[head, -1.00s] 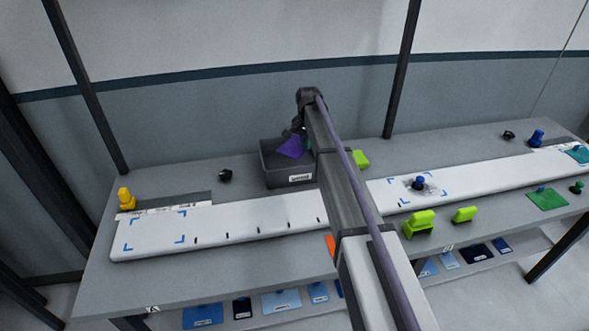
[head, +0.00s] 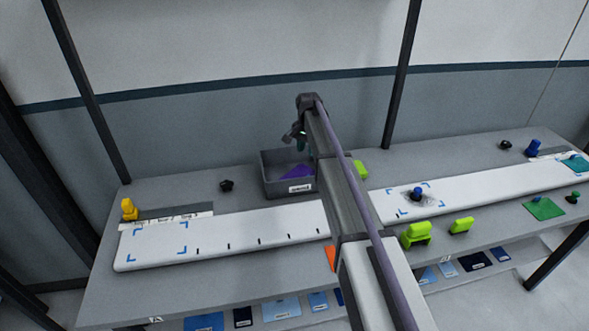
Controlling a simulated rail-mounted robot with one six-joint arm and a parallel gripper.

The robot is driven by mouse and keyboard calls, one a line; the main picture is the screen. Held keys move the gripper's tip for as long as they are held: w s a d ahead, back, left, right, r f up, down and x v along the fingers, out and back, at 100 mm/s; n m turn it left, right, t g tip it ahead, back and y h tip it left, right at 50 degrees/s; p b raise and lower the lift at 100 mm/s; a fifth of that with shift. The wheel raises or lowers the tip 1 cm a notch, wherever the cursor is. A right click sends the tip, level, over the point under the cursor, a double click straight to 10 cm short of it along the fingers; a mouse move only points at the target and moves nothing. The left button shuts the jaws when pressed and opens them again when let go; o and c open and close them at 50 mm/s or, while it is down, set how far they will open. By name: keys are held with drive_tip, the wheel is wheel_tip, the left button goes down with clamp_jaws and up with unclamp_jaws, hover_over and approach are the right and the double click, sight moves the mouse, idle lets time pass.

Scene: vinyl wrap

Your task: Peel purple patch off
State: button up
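The purple patch (head: 296,171) lies inside the grey bin (head: 268,186) at the back of the table, off the white panel. My gripper (head: 294,138) is above the bin, clear of the patch. It is small, dark and partly hidden by my arm, so its finger opening is hard to make out. The long white panel (head: 215,239) runs across the table, with blue corner marks and short black ticks. My arm hides its middle part.
A yellow-handled tool (head: 129,209) stands at the left. Green blocks (head: 416,235) sit at the front right, with a blue-knobbed piece (head: 417,194) on the panel. A green patch (head: 544,208) lies at the right. Blue sheets (head: 281,308) lie on the lower shelf.

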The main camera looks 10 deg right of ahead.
wheel_tip(320, 180, up, 8)
drive_tip(key=p, duration=0.6)
drive_tip(key=s+a+f+n+b, duration=0.1)
drive_tip(key=s+n, duration=0.3)
drive_tip(key=s, duration=1.6)
drive_tip(key=s+a+f+n+b, duration=0.1)
drive_tip(key=s+f+n+b, duration=0.2)
drive_tip(key=s, duration=1.6)
drive_tip(key=shift+s+a+f+n, duration=0.2)
drive_tip(key=shift+s+a+n, duration=0.2)
drive_tip(key=shift+n, duration=0.3)
